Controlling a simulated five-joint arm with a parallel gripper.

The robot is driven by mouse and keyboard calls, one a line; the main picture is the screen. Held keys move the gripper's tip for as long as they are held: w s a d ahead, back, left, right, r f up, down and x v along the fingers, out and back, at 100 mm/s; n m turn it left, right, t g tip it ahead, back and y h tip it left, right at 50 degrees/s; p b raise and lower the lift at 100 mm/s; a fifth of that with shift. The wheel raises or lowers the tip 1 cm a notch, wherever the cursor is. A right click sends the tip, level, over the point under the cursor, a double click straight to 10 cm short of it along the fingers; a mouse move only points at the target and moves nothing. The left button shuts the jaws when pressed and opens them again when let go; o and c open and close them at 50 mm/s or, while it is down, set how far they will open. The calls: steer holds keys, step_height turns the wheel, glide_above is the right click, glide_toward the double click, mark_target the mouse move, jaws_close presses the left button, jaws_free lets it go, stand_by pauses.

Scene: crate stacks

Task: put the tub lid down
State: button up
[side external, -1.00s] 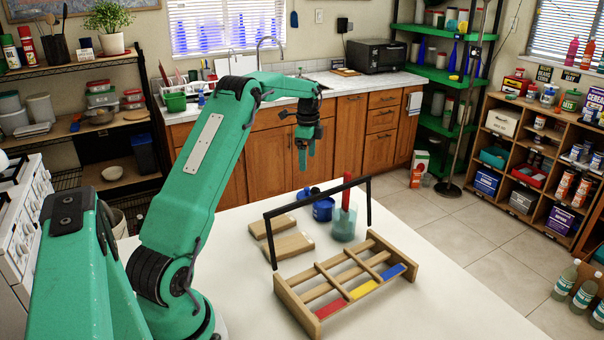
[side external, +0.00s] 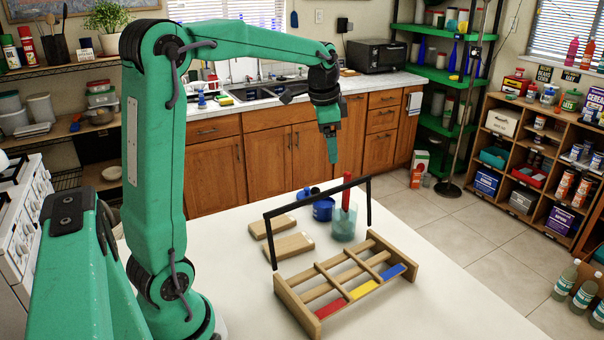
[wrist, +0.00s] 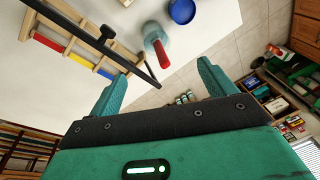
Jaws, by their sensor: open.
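My gripper (side external: 332,158) is open and empty, held high above the far side of the white table. Its two fingers are spread apart in the wrist view (wrist: 163,74). A blue tub (side external: 323,211) stands on the table below it, behind the black bar. A smaller blue piece with a dark knob (side external: 305,194), which looks like the tub lid, is at the tub's far left side. I cannot tell whether it touches the tub. A round blue top (wrist: 182,11) shows at the top edge of the wrist view, apart from the fingers.
A clear cup (side external: 343,228) holds an upright red stick (side external: 346,191) beside the tub. A black bar frame (side external: 318,197) spans the table in front. Two wooden blocks (side external: 290,246) lie left. A wooden rack (side external: 311,325) with red, yellow and blue pieces is nearest.

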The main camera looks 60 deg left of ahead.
steer(key=s+d+f+n+t, duration=0.1)
steer(key=s+d+n, duration=0.1)
steer(key=s+d, duration=0.6)
steer(key=s+d+f+n+t+h, duration=0.1)
steer(key=s+d+n+t, duration=0.1)
steer(key=s+d, duration=0.6)
steer(key=s+n, duration=0.1)
steer(key=s, duration=0.2)
steer(key=shift+s+f, duration=0.2)
steer(key=shift+f, duration=0.1)
